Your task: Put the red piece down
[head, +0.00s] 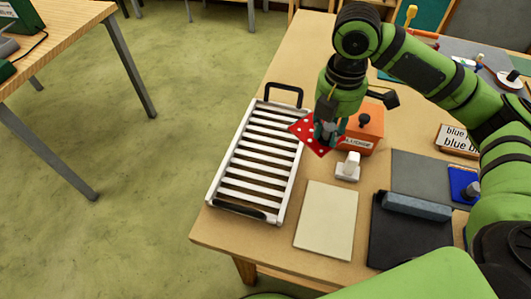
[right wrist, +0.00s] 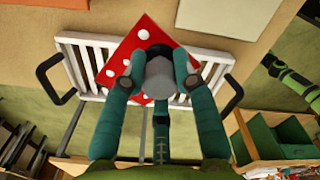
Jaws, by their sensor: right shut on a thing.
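The red piece (head: 304,136) is a flat red panel with white dots. My right gripper (head: 327,134) is shut on it and holds it at the right edge of the white slatted rack (head: 256,170), near its far end. In the right wrist view the red piece (right wrist: 127,48) lies tilted across the rack (right wrist: 90,60). A grey, knob-like part shows between the fingers of the right gripper (right wrist: 160,78). I cannot tell whether the piece touches the rack. My left gripper is not in view.
An orange box (head: 368,128) with a black knob stands right beside the gripper. A white block-like object (head: 348,167) and a cream sheet (head: 326,220) lie nearer. A black tray (head: 400,240) is at the front right. The rack has black end handles, and its nearer slats are clear.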

